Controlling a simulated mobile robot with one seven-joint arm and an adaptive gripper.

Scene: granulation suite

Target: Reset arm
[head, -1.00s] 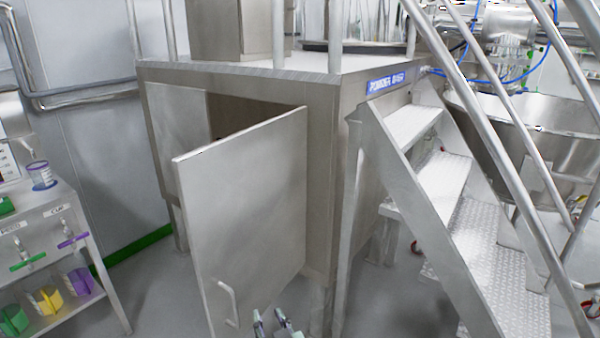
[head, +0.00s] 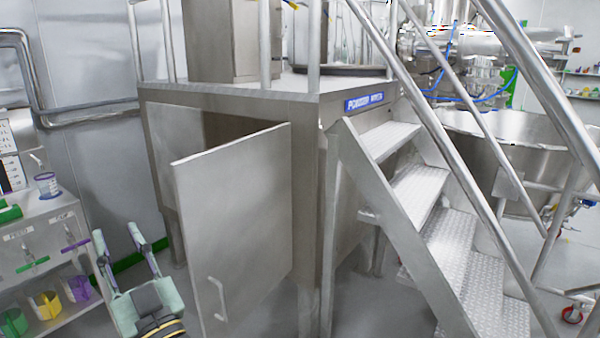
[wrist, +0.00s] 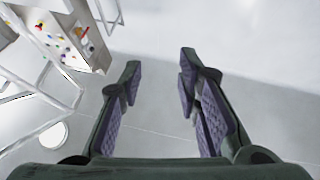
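My gripper (head: 118,246) shows in the head view at the lower left, with its two fingers spread apart and pointing up. It stands in front of the floor between the small shelf rack and the open cabinet door. In the wrist view my gripper (wrist: 160,90) is open, with purple ridged pads on both fingers and nothing between them.
A steel cabinet door (head: 235,230) stands open just right of my gripper. A small rack (head: 45,235) with coloured scoops and a cup is at the left. Steel stairs (head: 420,190) with handrails rise at the right, beside the steel platform (head: 270,95).

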